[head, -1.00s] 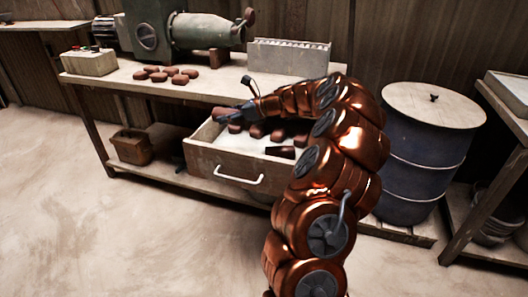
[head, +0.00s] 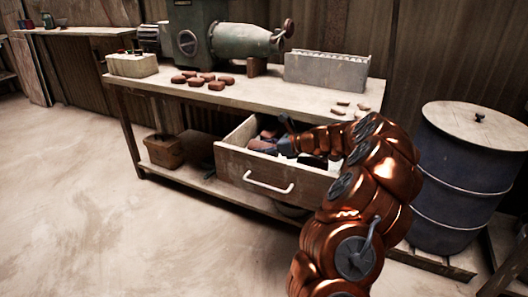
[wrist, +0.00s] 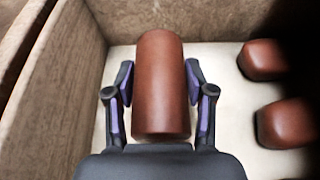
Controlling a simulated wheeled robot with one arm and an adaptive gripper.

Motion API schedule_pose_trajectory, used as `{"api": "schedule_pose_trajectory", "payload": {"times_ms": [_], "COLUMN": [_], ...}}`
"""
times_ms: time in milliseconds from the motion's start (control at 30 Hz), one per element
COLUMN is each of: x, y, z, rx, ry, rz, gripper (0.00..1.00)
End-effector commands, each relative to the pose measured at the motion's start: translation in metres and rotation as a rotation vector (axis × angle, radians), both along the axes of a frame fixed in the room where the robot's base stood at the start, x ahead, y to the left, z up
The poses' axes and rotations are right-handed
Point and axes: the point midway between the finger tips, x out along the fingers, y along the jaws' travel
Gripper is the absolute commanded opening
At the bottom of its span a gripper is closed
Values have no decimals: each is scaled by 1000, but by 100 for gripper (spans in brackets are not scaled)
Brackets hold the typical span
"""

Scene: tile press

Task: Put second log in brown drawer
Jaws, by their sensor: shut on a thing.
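The brown drawer (head: 233,164) is pulled open under the workbench, with a white handle on its front. My gripper (head: 265,145) is inside it near its left side. In the wrist view my gripper (wrist: 160,105) has its two fingers on either side of a reddish-brown log (wrist: 160,70), shut on it. The log is over the pale drawer floor (wrist: 215,70), close to the drawer wall; I cannot tell if it touches the floor. Two other brown pieces (wrist: 262,60) (wrist: 287,124) lie to the right in the drawer. My arm hides the drawer's right part in the head view.
The workbench (head: 240,95) above carries several brown pieces (head: 205,79), a green press machine (head: 225,35), a control box (head: 132,65) and a grey block (head: 327,70). A blue barrel (head: 465,170) stands at right. A basket (head: 163,150) sits on the lower shelf. The floor in front is clear.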

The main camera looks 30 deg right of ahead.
Motion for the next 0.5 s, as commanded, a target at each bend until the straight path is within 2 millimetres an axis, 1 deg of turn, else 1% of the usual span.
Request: {"api": "schedule_pose_trajectory", "payload": {"times_ms": [267,500], "x": [0,0], "y": [0,0], "z": [1,-4], "rx": [0,1], "ry": [-2,-3], "rz": [-1,-1], "gripper": [0,0]}}
